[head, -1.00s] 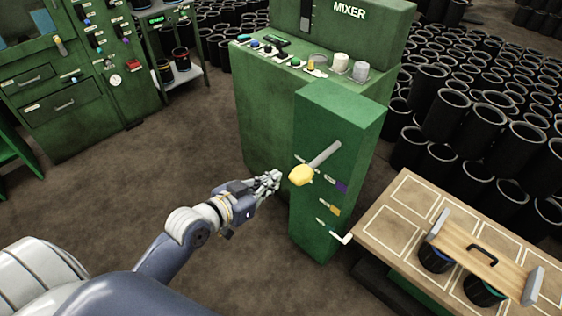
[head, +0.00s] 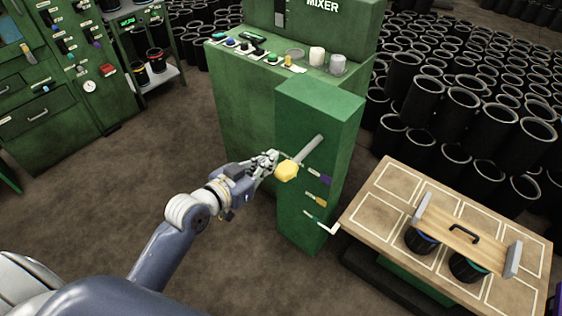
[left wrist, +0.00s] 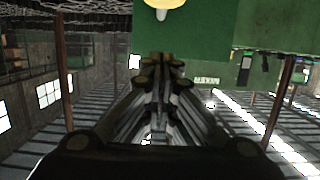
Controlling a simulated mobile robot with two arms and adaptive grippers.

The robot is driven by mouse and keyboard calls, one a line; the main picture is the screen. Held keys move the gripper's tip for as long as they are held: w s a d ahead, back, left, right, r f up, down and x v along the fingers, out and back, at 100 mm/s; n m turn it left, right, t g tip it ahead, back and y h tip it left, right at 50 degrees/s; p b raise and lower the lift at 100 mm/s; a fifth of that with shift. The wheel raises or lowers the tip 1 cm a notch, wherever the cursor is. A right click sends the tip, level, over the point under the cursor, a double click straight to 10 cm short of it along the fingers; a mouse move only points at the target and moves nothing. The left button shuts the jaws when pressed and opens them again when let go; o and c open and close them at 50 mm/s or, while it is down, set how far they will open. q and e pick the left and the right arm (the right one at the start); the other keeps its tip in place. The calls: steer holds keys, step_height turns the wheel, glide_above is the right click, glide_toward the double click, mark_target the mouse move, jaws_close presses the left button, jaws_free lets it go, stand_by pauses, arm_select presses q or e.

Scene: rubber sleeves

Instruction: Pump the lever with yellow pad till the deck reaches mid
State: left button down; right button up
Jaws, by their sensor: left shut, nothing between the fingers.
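The yellow pad (head: 286,172) sits on the near end of a grey lever (head: 310,148) that sticks out of the green pedestal in front of the mixer. My left gripper (head: 268,158) is shut and empty, just left of the pad; whether it touches the pad I cannot tell. In the left wrist view the shut fingers (left wrist: 158,80) point at the green panel, and the pad (left wrist: 165,3) shows at the top edge. The deck is a tan board with white outlines (head: 372,205), right of the pedestal. My right gripper is not in view.
A wooden carrier with a black handle (head: 463,236) and black sleeves stand on the deck. A purple tag (head: 325,180), an orange tag (head: 320,201) and a white lever (head: 325,226) are on the pedestal below the yellow pad. Many black sleeves (head: 450,120) are stacked behind. The left floor is clear.

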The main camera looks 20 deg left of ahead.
arm_select(q)
glide_above(281, 172)
steer(key=shift+s+f+p, duration=0.15)
steer(key=shift+f+p, duration=0.25)
steer(key=shift+f, duration=0.1)
step_height(281, 172, down, 3)
steer(key=shift+f, duration=0.65)
